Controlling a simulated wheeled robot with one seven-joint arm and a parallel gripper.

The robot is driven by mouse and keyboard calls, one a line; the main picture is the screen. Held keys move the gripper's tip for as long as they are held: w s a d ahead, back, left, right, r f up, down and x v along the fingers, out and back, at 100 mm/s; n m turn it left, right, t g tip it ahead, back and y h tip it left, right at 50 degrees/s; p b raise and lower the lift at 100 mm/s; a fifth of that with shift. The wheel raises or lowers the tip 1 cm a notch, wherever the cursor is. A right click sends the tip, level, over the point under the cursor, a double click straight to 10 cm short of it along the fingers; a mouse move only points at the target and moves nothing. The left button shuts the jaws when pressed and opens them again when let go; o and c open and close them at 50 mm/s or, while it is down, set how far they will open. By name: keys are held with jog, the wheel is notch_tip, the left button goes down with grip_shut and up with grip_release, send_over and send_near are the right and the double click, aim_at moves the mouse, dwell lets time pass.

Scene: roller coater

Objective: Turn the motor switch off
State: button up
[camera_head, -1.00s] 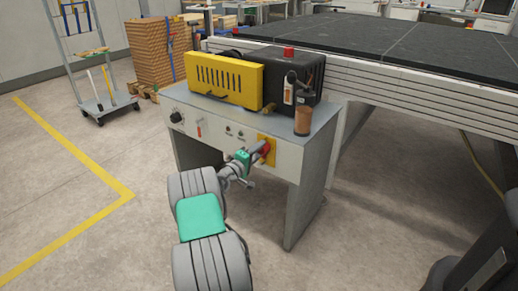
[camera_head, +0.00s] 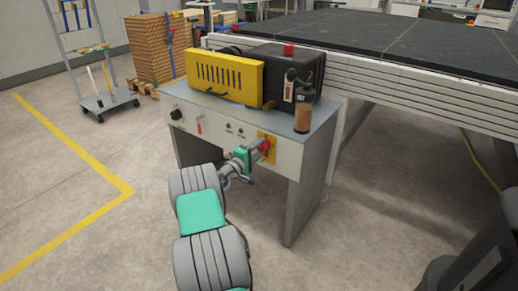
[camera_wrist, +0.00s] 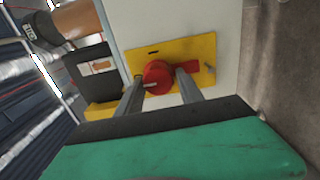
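The motor switch is a red rotary knob (camera_head: 267,146) on a yellow plate (camera_head: 273,158) at the right of the grey control panel. In the wrist view the red knob (camera_wrist: 157,76) sits on the yellow plate (camera_wrist: 200,47), with a red handle part (camera_wrist: 191,67) reaching right behind one finger. My gripper (camera_head: 258,150) is at the switch, in front of the panel. In the wrist view my gripper (camera_wrist: 160,82) has its fingers apart, one on each side of the knob, with small gaps visible. Whether a finger touches the handle part is unclear.
The panel also bears a black dial (camera_head: 176,114) and a small red lever (camera_head: 199,125). On top are a yellow vented cover (camera_head: 222,80), a black motor housing (camera_head: 270,75) and a brown cylinder (camera_head: 303,119). Open floor lies to the left.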

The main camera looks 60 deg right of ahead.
jog(key=o, duration=0.3)
jog(key=shift+r, duration=0.1)
jog(key=a, duration=0.2)
jog(key=w+a+p, duration=0.1)
jog(key=a, duration=0.4)
jog(key=shift+w+a+p, duration=0.15)
jog(key=shift+a+p, duration=0.15)
jog(key=shift+a, duration=0.05)
